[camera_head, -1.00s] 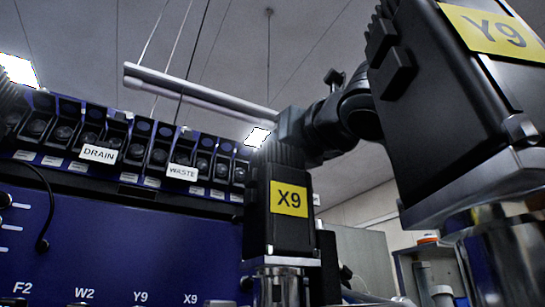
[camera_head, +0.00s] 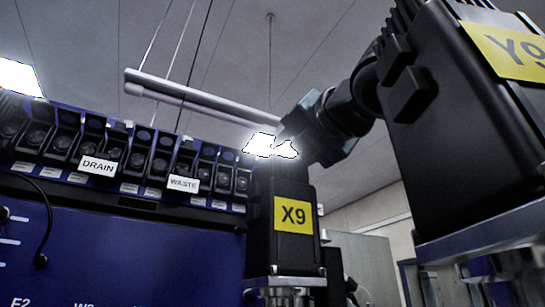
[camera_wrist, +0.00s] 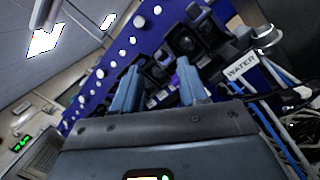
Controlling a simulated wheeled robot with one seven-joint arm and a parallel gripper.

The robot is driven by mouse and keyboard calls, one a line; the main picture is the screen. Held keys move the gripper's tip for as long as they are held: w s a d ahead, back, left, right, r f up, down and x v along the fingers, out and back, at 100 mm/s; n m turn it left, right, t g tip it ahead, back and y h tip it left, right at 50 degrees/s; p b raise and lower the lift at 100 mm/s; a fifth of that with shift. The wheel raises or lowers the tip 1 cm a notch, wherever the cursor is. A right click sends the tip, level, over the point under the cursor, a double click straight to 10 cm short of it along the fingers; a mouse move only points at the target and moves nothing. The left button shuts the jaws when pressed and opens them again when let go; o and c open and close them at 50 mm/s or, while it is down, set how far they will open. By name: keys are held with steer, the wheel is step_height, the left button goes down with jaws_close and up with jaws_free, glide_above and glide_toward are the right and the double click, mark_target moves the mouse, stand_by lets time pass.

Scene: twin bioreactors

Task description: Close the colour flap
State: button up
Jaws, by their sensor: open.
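A row of black pump heads with flaps (camera_head: 135,155) runs along the top of the blue cabinet. The tags I can read there say DRAIN (camera_head: 98,166) and WASTE (camera_head: 184,184); I cannot make out which flap is the colour one. In the wrist view my gripper (camera_wrist: 158,88) is open, its two blue-grey fingers apart and pointing toward dark pump heads (camera_wrist: 185,42). Nothing is visibly held. I cannot tell whether a finger touches a flap. A WATER tag (camera_wrist: 240,67) is right of the fingers. In the head view the fingertips are not clearly visible.
A black block tagged X9 (camera_head: 293,217) and a large one tagged Y9 (camera_head: 480,150) stand close in front. Blue and black tubes (camera_wrist: 285,125) run at the right of the wrist view. A cable hangs on the blue panel (camera_head: 130,250).

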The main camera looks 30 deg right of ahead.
step_height(320, 180, up, 4)
steer(key=r+m+g+p, duration=0.1)
steer(key=m+g+p, duration=0.55)
steer(key=m, duration=2.15)
steer(key=shift+t+y, duration=0.25)
steer(key=shift+y, duration=0.05)
steer(key=shift+a+f+p+x, duration=0.15)
steer(key=shift+p+x, duration=0.5)
steer(key=shift+x, duration=1.35)
steer(key=shift+a+f+p+x, duration=0.15)
steer(key=shift+p+x, duration=0.45)
steer(key=shift+x, duration=1.4)
steer(key=shift+s+d, duration=0.1)
